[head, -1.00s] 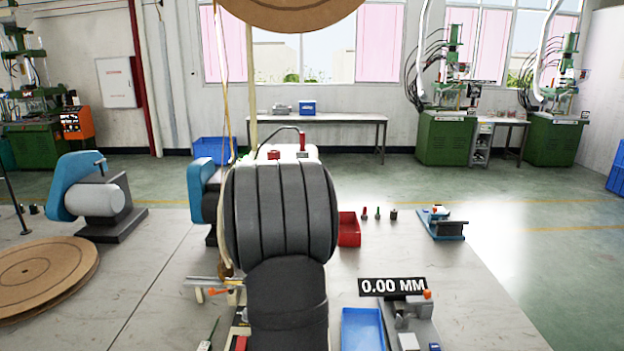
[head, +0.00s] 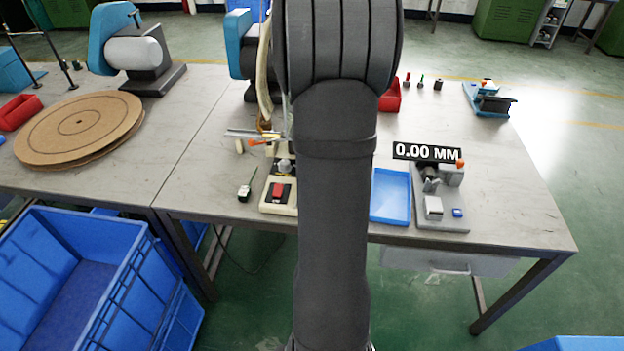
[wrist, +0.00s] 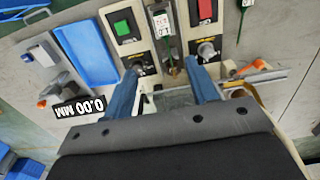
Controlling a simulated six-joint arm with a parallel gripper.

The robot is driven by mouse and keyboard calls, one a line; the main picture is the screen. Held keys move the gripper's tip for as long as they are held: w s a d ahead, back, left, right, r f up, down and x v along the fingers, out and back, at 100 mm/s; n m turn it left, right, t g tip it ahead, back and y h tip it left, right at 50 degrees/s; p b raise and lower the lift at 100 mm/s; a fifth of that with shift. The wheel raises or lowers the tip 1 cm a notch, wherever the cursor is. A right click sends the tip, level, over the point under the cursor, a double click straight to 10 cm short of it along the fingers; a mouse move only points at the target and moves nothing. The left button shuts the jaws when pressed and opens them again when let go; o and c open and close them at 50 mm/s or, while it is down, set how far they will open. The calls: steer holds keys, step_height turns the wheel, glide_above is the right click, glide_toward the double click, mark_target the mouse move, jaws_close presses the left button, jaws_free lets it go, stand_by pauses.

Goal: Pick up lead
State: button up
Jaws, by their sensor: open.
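A cream, cord-like strand (head: 265,60) hangs just left of my arm in the head view. Its lower end is brownish, near a small metal bar on the bench. I cannot tell whether this is the lead. My gripper (wrist: 163,70) shows in the wrist view with two blue fingers spread apart. It is open, and no object is clearly held between them. The fingers point at a cream control box with a green button (wrist: 122,28) and a red button (wrist: 205,10). In the head view my arm hides the gripper and part of the bench.
A blue tray (head: 391,196) and a grey gauge fixture (head: 450,215) with a 0.00 MM display (head: 427,152) stand on the bench to the right. A red bin (head: 391,97) lies behind. Brown discs (head: 80,125) lie left. A blue crate (head: 130,235) stands front left.

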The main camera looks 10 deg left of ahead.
step_height(320, 180, down, 12)
steer(key=shift+r, duration=0.15)
steer(key=shift+a+f, duration=0.2)
steer(key=shift+f, duration=1.15)
steer(key=shift+a+f, duration=0.15)
steer(key=shift+f, duration=1.2)
steer(key=shift+c, duration=0.2)
steer(key=c, duration=1)
